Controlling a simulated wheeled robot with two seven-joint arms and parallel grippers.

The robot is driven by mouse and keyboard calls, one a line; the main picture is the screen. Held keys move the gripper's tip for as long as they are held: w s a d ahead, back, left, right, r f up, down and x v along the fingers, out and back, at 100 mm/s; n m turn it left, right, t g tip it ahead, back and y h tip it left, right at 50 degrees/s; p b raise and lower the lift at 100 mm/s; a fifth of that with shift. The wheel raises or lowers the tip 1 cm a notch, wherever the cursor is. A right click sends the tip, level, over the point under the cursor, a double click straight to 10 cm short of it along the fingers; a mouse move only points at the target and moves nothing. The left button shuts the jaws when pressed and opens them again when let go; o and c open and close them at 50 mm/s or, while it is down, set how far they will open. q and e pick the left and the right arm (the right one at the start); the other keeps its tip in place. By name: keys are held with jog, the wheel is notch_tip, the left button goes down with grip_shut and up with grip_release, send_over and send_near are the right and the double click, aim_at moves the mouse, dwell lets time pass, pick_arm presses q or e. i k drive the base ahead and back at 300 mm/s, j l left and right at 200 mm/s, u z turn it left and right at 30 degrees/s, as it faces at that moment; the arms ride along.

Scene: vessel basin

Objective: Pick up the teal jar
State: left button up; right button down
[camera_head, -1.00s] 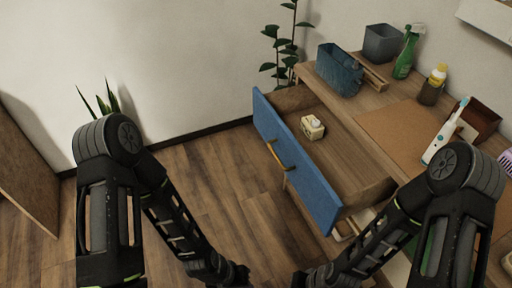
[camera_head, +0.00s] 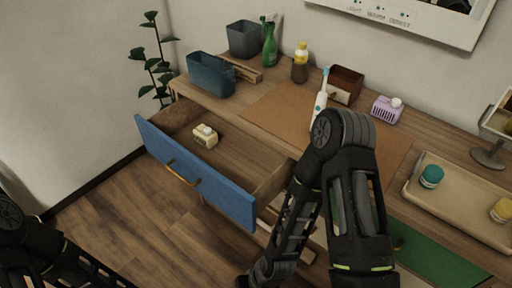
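The teal jar (camera_head: 431,176) is a small round jar with a teal top. It stands upright at the left end of a beige tray (camera_head: 462,210) on the right side of the desk. My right arm is in front of the desk, to the left of the jar, and reaches down and away from it. Only the edge of my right gripper (camera_head: 245,282) shows at the bottom of the view, so its fingers cannot be made out. My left arm is at the lower left corner and its gripper is out of view.
A blue-fronted drawer (camera_head: 196,172) stands open with a small cream object (camera_head: 205,136) inside. A yellow-topped jar (camera_head: 502,210) shares the tray. A toothbrush (camera_head: 320,98), purple holder (camera_head: 387,109) and mirror stand (camera_head: 489,156) are on the desk.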

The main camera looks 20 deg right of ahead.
aim_at(431, 175)
jog(key=z, duration=2.15)
jog(key=k+j+z, duration=0.15)
jog(key=z, duration=0.9)
